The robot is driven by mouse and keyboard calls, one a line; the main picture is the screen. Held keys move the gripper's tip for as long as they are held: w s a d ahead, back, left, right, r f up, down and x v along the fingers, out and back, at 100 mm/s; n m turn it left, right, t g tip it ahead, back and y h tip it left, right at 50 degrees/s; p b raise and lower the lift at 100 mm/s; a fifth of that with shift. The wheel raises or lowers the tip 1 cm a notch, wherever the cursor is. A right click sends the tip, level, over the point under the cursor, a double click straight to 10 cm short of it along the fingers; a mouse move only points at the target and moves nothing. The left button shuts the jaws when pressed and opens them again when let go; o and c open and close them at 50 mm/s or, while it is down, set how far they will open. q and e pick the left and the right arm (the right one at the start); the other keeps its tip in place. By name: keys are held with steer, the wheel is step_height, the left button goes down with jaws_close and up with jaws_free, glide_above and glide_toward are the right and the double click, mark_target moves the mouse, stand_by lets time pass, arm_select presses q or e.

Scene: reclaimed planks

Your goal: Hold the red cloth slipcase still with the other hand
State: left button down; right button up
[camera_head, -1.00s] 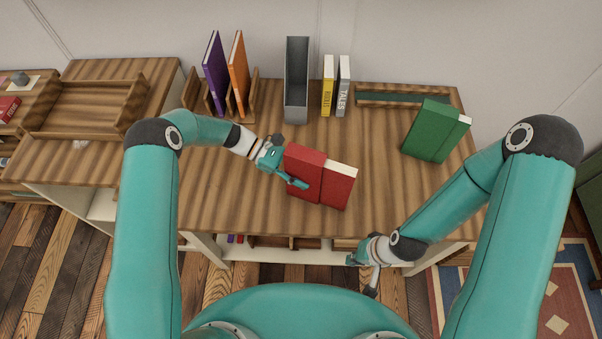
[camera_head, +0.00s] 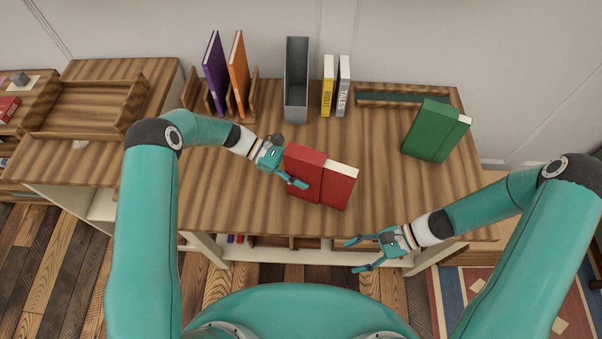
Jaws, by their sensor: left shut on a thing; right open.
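The red cloth slipcase (camera_head: 303,172) lies on the desk in the middle, with a red book (camera_head: 338,187) showing at its right end. The book's pale page edge faces up and to the right. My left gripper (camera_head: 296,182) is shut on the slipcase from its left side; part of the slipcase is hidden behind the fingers. My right gripper (camera_head: 357,255) is open and empty, in front of the desk's front edge, below and to the right of the red book. Its fingers point left.
The desk right of the red book is clear.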

steer(key=w+d+r+m+t+y, duration=0.2)
steer(key=w+r+m+t+y, duration=0.15)
steer(key=w, duration=0.25)
steer(key=m+t+y, duration=0.3)
steer(key=m+t, duration=0.1)
steer(key=t, duration=0.1)
glide_toward(326, 174)
steer(key=shift+w+a+f, duration=0.45)
steer(key=shift+w+a, duration=0.05)
steer(key=shift+a, duration=0.4)
steer(key=shift+w+a+f, duration=0.45)
steer(key=shift+w+a, duration=0.1)
steer(key=shift+a, duration=0.4)
steer(key=shift+w+a+f, duration=0.45)
steer(key=shift+w+a, duration=0.05)
steer(key=shift+a, duration=0.4)
jaws_close()
steer(key=shift+r, duration=0.3)
steer(key=shift+x, duration=2.05)
